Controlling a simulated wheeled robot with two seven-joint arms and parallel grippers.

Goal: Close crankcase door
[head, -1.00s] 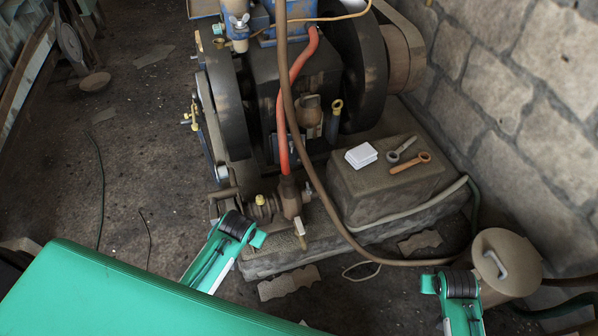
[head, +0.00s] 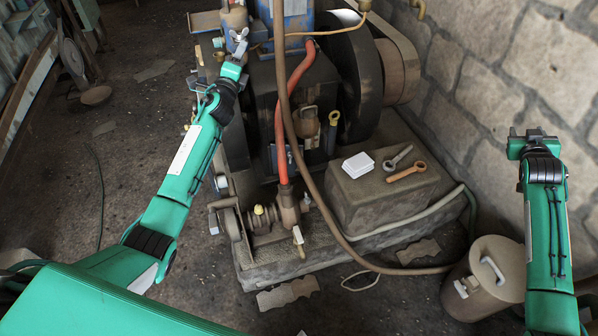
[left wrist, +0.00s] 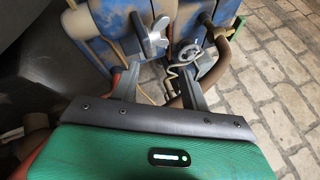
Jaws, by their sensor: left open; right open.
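The engine (head: 265,95) has a dark body with a blue upper part (head: 285,20). I cannot tell for sure which panel is the crankcase door, or whether it stands open. My left gripper (head: 236,62) is open at the engine's upper left, just below a silver wing nut (head: 239,38). In the left wrist view the wing nut (left wrist: 153,38) on a blue housing (left wrist: 112,28) shows between and beyond the open fingers (left wrist: 158,72). I cannot tell whether they touch it. My right gripper (head: 534,136) is open and empty before the stone wall.
A red hose (head: 283,120) and a brown hose (head: 291,130) hang before the engine. A lidded canister (head: 480,285) stands at lower right. The floor at left is mostly clear.

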